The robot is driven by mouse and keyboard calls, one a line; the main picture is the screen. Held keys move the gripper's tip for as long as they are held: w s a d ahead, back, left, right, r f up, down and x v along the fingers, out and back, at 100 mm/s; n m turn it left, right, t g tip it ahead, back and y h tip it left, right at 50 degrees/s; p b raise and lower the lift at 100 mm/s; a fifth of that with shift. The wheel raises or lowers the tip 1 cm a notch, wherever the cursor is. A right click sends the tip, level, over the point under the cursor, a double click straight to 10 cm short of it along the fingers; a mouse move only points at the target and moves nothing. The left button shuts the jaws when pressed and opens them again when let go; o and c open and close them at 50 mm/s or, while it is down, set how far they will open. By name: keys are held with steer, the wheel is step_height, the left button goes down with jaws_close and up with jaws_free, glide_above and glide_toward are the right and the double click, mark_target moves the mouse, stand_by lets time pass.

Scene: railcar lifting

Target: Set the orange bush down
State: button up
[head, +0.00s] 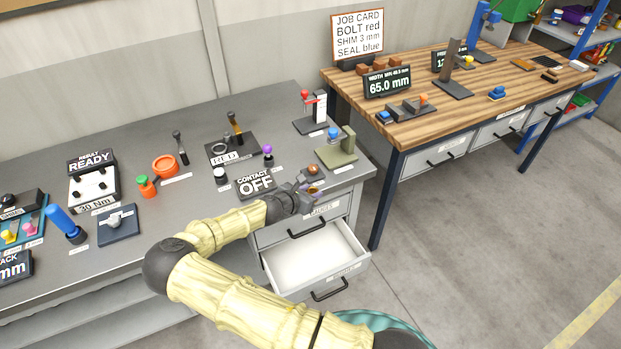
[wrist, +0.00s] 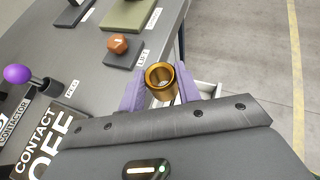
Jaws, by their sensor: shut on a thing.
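The orange bush (wrist: 161,78) is a short, open, golden-orange ring in the wrist view. My gripper (wrist: 160,90) has its two purple fingers shut on the bush, one on each side. The bush is held near the front edge of the grey bench (wrist: 85,95). Whether it touches the bench I cannot tell. In the head view my gripper (head: 308,193) is at the bench's right front corner, above the drawers, and the bush cannot be made out clearly there.
The CONTACT OFF sign (head: 255,184) and a purple-knobbed lever (head: 268,152) are to the left. An open, empty-looking drawer (head: 312,258) juts out below.

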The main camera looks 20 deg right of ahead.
steer(key=s+a+f+n+t+y+b, duration=0.3)
steer(key=s+f+n+t+y+b, duration=0.1)
steer(key=s+f+n+y+b, duration=0.4)
steer(key=shift+s+a+f+n+t+y+b, duration=0.2)
steer(key=shift+a+f+n+t+y+b, duration=0.15)
steer(key=shift+f+n+y+b, duration=0.65)
steer(key=shift+r, duration=0.15)
